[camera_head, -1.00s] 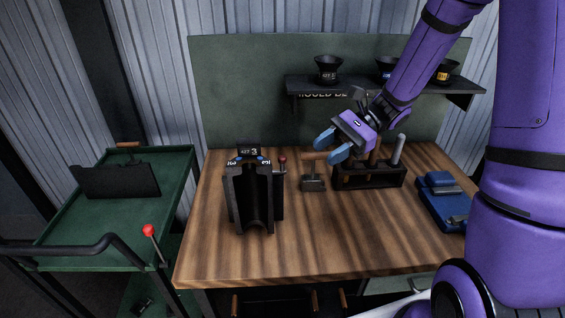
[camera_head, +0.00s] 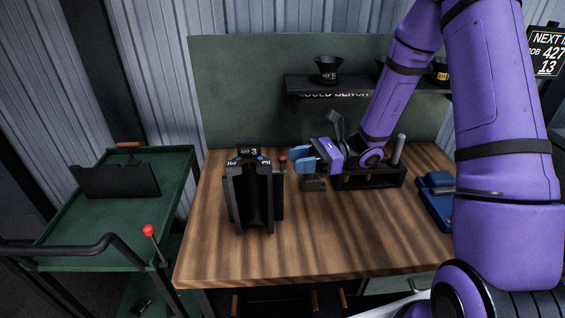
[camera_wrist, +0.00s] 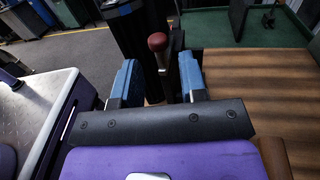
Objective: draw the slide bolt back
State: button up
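A dark mould (camera_head: 254,200) stands upright on the wooden bench, with a small label plate reading 3 on top. The slide bolt's red knob (camera_head: 283,160) is on the mould's right side. In the wrist view the knob (camera_wrist: 157,41) sits on a short metal stem, ahead of the fingers and roughly between them. My gripper (camera_head: 300,160) is just right of the knob, with its blue fingers apart. In the wrist view my gripper (camera_wrist: 160,85) is open with nothing clamped. I cannot tell from these views how far the fingertips are from the knob.
A blue device (camera_head: 436,205) lies at the right. A green cart (camera_head: 110,215) with a red-topped lever stands left. The bench (camera_head: 300,245) front is clear.

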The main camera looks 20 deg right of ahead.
aim_at(285, 162)
jog(key=shift+a, duration=2.2)
grip_shut()
